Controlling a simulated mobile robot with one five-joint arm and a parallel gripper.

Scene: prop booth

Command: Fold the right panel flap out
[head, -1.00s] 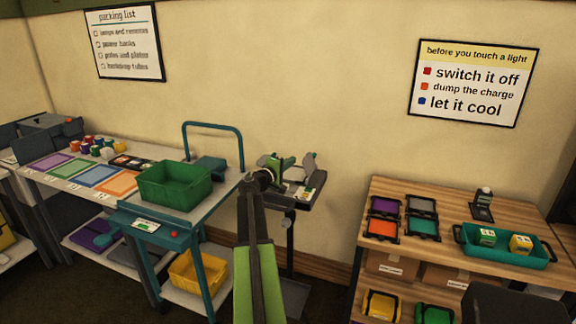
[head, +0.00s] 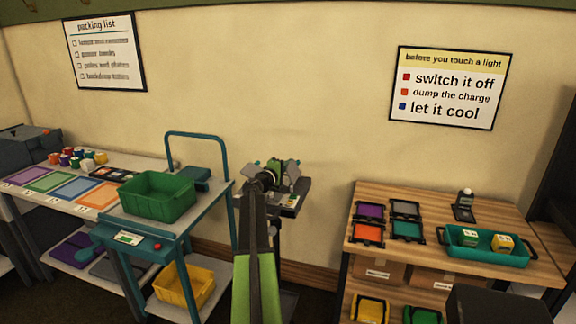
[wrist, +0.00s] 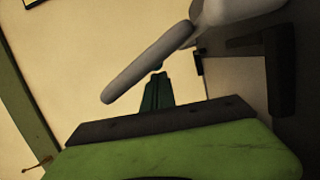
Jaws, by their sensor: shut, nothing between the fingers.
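A small grey device stands on a dark stand (head: 290,205) against the wall, just past the end of my arm. In the wrist view my green and dark gripper body fills the bottom. The narrow dark green fingers (wrist: 157,93) are together and empty. A long pale grey piece (wrist: 148,68) slants close by them, and I cannot tell if they touch.
A workbench with a green bin (head: 158,195) and a tall teal handle (head: 200,135) is on the left. A wooden shelf on the right holds a teal tray (head: 490,255) and small coloured panels. Wall is close behind the stand.

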